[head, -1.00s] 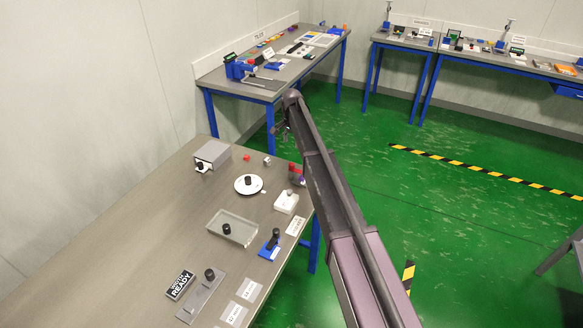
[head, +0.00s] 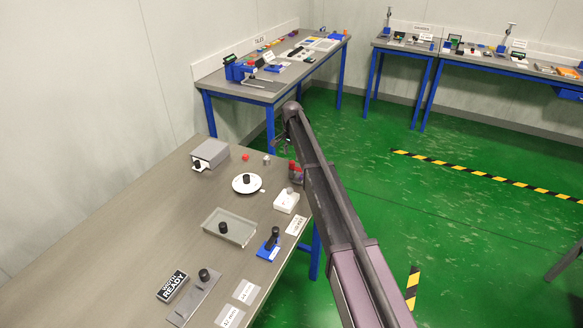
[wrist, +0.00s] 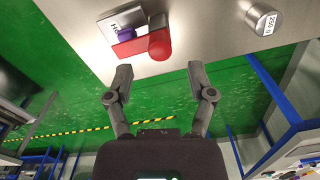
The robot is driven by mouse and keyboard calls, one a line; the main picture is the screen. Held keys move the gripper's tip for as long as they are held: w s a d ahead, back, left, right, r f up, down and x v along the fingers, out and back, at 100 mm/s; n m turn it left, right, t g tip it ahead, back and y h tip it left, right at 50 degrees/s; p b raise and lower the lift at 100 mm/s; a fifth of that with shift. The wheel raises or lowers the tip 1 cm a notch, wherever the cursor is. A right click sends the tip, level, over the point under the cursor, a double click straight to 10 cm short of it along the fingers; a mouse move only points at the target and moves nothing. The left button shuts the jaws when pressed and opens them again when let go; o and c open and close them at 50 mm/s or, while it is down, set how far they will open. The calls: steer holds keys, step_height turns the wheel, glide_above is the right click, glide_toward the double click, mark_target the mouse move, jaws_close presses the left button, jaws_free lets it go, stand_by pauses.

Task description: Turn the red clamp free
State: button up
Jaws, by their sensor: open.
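The red clamp (wrist: 142,46) shows in the wrist view at the table's edge, as a flat red bar with a round red knob (wrist: 160,44) at its right end. A purple piece (wrist: 126,34) lies against the bar, beside a small white label. In the head view the red clamp (head: 293,166) is small at the table's far right edge, partly behind my arm. My gripper (wrist: 160,75) is open and empty, its two fingers apart and pointing toward the clamp without visible contact. In the head view my gripper (head: 284,142) is small and hard to make out.
A metal weight marked 200 g (wrist: 262,20) stands right of the clamp. The head view shows a white block (head: 287,202), a white dial (head: 240,190), a glass tray (head: 240,238) and a blue-based lever (head: 266,252). Green floor lies open beyond the table.

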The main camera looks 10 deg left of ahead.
mark_target(292, 162)
steer(key=shift+f+b, duration=2)
steer(key=shift+f, duration=0.25)
jaws_close()
